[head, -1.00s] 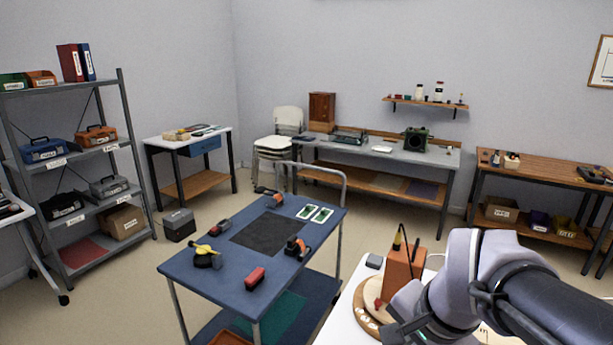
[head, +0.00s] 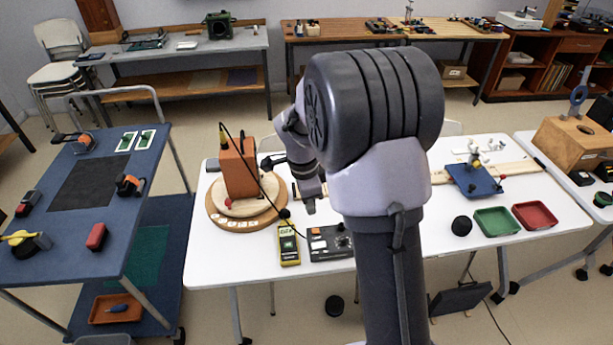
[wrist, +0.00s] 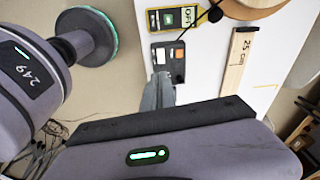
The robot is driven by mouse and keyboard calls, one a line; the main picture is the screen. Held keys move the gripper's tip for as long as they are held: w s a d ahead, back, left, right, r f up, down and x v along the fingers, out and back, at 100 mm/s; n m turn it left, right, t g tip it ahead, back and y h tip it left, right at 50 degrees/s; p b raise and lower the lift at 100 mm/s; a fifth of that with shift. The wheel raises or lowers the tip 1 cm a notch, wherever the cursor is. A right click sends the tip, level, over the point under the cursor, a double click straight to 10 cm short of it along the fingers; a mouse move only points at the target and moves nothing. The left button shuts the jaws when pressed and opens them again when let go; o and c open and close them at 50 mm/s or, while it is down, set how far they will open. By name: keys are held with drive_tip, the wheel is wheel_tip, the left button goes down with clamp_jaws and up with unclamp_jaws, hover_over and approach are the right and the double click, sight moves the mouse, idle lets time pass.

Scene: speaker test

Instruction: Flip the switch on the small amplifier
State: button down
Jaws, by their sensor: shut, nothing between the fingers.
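The small amplifier looks to be the flat black box (head: 331,243) at the near edge of the white table, with a white label, an orange patch and knobs on top. In the wrist view the box (wrist: 167,64) shows a grey and an orange square; its switch cannot be made out clearly. My gripper (head: 310,205) is shut and empty, pointing down just behind the box in the head view. In the wrist view my gripper's fingers (wrist: 158,92) overlap the box's near side; contact cannot be told.
A yellow meter (head: 288,243) lies left of the box. An orange speaker (head: 238,168) stands on a round wooden base (head: 222,217), with a black cable running past it. A marked wooden strip (wrist: 237,62) lies nearby. Green (head: 497,222) and red (head: 535,216) trays are at right.

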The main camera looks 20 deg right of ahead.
sight(323, 244)
drive_tip(key=shift+m, duration=0.7)
drive_tip(key=d+f+b, duration=0.1)
drive_tip(key=f, duration=0.4)
drive_tip(key=d+f+b, duration=0.1)
drive_tip(key=f+b, duration=0.1)
drive_tip(key=f, duration=0.4)
drive_tip(key=d+f+b, duration=0.1)
drive_tip(key=f, duration=0.5)
drive_tip(key=shift+s+d+b, duration=0.1)
drive_tip(key=shift+d+b, duration=0.2)
drive_tip(key=shift+d, duration=0.1)
